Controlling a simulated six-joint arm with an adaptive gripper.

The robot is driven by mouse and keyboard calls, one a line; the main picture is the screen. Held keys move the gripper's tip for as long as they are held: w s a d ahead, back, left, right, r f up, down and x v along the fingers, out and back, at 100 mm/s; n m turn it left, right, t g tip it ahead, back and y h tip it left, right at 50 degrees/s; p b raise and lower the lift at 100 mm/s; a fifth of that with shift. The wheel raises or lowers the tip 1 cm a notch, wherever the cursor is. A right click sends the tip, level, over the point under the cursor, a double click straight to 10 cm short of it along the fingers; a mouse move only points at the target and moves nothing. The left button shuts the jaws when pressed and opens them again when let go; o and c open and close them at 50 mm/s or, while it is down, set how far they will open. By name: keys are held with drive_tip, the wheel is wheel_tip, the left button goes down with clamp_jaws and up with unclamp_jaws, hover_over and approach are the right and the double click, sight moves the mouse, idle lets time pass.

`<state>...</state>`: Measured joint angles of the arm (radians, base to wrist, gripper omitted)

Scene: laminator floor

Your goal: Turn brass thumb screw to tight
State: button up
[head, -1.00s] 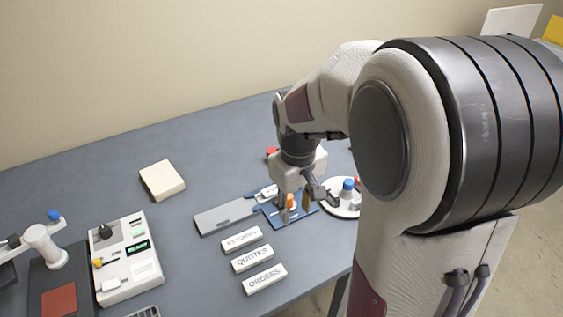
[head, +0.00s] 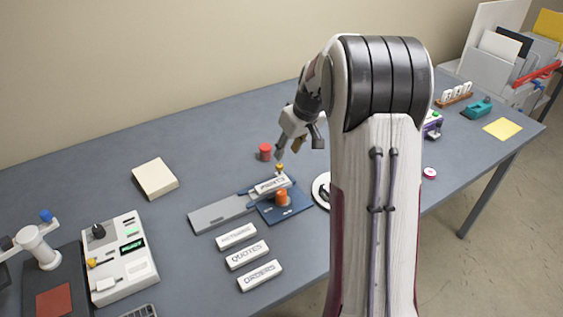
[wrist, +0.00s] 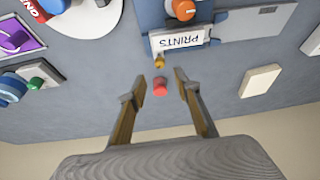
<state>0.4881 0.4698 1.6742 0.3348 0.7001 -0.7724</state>
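A small brass thumb screw (head: 279,168) stands at the back edge of the blue fixture (head: 298,207), just behind a white PRINTS plate (head: 270,186). In the wrist view, the brass screw (wrist: 159,62) lies beyond the fingertips, roughly between their lines, beside the PRINTS plate (wrist: 180,41). My gripper (head: 289,148) hangs above and behind the screw, apart from it. In the wrist view, my gripper (wrist: 154,86) has its two fingers spread with nothing held. Whether the screw is tight cannot be told.
An orange knob (head: 281,197) sits on the fixture, and a grey slide plate (head: 213,216) extends left. A red cylinder (head: 265,152) stands behind the screw. Several lettered blocks, including QUOTES (head: 247,254), lie in front. A cream block (head: 155,179) stands left, with clear table around it.

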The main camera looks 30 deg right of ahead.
sight(280, 165)
drive_tip(key=shift+w+n, duration=0.1)
drive_tip(key=shift+n, duration=0.2)
drive_tip(key=shift+x, duration=3.9)
clamp_jaws()
